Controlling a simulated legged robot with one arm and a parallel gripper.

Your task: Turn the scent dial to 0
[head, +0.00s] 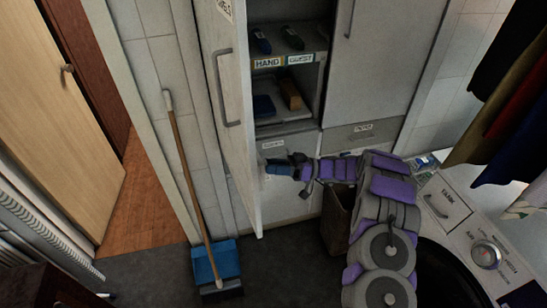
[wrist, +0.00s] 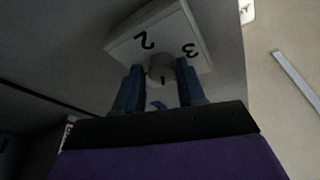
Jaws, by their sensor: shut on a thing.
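The scent dial is a small grey round knob (wrist: 161,68) on a pale square plate (wrist: 200,42) in the wrist view. The numbers 2 and 3 show on the plate, upside down in the picture. A short dark mark shows at the knob's lower edge; I cannot tell if it is a pointer or a number. No 0 can be read. My gripper (wrist: 158,76) has its two blue fingers on either side of the knob, shut on it.
The open cabinet has shelves labelled HAND and GUEST (head: 283,61). A broom (head: 185,150) with a blue dustpan (head: 215,262) leans left of the door. A washing machine (head: 475,235) and a brown basket (head: 337,215) stand to the right.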

